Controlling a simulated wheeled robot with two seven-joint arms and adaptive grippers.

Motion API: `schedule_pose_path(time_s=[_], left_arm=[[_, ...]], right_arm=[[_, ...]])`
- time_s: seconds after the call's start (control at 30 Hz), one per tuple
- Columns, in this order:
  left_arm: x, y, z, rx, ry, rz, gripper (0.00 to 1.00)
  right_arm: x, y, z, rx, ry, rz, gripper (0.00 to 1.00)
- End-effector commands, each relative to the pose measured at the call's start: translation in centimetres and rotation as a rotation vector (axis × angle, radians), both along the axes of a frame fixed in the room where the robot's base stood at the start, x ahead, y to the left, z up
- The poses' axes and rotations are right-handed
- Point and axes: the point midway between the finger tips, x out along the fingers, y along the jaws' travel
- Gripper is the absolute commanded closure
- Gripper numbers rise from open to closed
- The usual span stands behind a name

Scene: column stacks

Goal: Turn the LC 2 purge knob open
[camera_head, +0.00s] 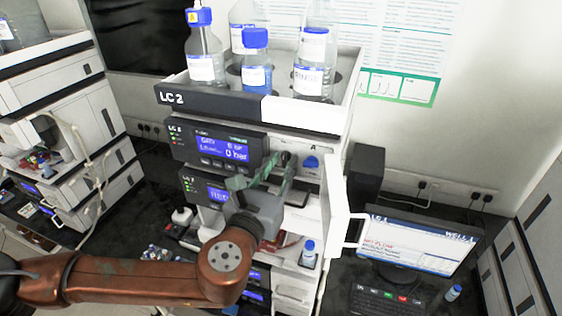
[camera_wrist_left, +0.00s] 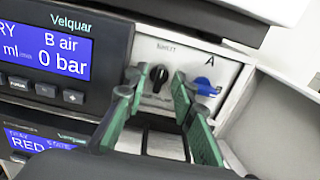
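My left gripper (camera_head: 268,172) is in front of the LC 2 stack, just right of its display. In the left wrist view the gripper (camera_wrist_left: 157,78) is open, its green-padded fingers on either side of a small black knob (camera_wrist_left: 159,77). I cannot tell whether the fingers touch this knob. A blue knob (camera_wrist_left: 205,87), under a letter A, sits just right of the right finger; it also shows in the head view (camera_head: 311,162). The label above the black knob is too small to read surely, so I cannot tell which is the purge knob. My right gripper is not in view.
The LC 2 display (camera_wrist_left: 45,50) reads 0 bar. An open white door (camera_head: 335,215) stands right of the panel. Blue-capped bottles (camera_head: 256,70) stand in the top tray (camera_head: 225,103). A monitor (camera_head: 420,245) is at the lower right, another instrument stack (camera_head: 60,95) at the left.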

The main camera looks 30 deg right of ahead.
Motion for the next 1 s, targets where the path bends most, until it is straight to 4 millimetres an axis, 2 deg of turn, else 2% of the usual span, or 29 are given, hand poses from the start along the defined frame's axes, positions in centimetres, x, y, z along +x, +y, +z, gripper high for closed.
schedule_pose_path(time_s=[0.2,0.53,1.0], left_arm=[[0.02,0.01,-0.04,0.0,0.0,0.0,0.77],[0.02,0.03,-0.02,0.0,0.0,0.0,1.0],[0.02,0.03,-0.07,-0.011,0.012,0.0,1.0]], right_arm=[[-0.02,0.15,-0.04,0.002,0.0,-0.001,0.89],[0.0,0.41,-0.07,0.004,-0.001,-0.002,0.89],[0.0,0.38,-0.27,0.004,-0.001,-0.002,0.89]])
